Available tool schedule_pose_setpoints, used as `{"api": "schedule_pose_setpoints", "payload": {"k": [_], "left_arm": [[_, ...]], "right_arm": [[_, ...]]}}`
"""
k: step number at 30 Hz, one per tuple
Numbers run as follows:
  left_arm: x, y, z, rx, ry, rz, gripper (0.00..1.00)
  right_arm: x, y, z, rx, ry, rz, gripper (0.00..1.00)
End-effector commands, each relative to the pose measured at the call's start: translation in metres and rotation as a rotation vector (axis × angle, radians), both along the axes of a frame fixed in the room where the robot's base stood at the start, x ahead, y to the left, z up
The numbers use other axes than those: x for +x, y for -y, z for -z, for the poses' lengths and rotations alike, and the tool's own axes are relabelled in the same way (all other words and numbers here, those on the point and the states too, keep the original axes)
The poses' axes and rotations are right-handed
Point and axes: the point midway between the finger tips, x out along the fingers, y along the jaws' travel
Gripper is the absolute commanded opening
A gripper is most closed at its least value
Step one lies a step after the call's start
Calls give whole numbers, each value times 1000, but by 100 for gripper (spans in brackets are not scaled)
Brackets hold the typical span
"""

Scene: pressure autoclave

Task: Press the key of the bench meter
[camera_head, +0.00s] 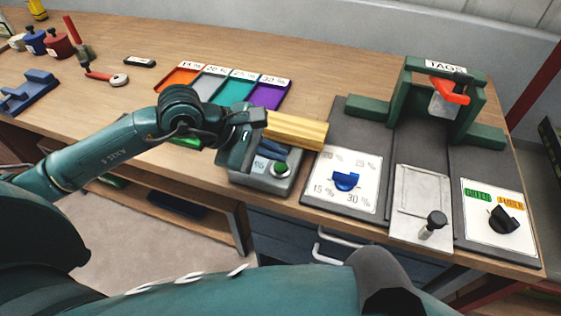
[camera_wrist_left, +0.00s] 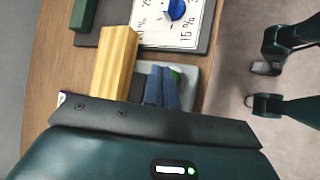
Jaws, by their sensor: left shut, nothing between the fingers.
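The bench meter (camera_head: 262,182) is a grey box at the front edge of the bench, with a small display and a round green key (camera_head: 281,168) on top. It also shows in the wrist view (camera_wrist_left: 190,75), where the green key (camera_wrist_left: 177,77) is partly hidden by my fingers. My left gripper (camera_head: 272,149) is over the meter, its blue-grey fingers (camera_wrist_left: 161,85) shut and empty, pointing at the key's side. I cannot tell whether the fingertips touch the key.
A yellow wooden block (camera_head: 298,129) lies just behind my left gripper. Right of the meter is a panel with a blue dial (camera_head: 345,181). A green TAGS stand (camera_head: 480,98) and a black knob (camera_head: 505,220) are farther right. Coloured trays (camera_head: 232,88) lie behind.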

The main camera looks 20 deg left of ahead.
Motion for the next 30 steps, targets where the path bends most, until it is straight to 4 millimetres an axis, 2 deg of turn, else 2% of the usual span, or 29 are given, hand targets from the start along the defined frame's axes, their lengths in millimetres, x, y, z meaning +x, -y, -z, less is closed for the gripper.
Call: {"api": "schedule_pose_setpoints", "payload": {"k": [11, 24, 30], "left_arm": [[0, 0, -5, -1, 2, 0, 0], [0, 0, -47, -1, 4, 0, 0], [0, 0, -51, -1, 1, 0, 0]], "right_arm": [[-1, 0, -2, 0, -2, 0, 0], [-4, 0, -21, 0, -11, -1, 0], [-4, 0, -22, 1, -10, -1, 0]]}}
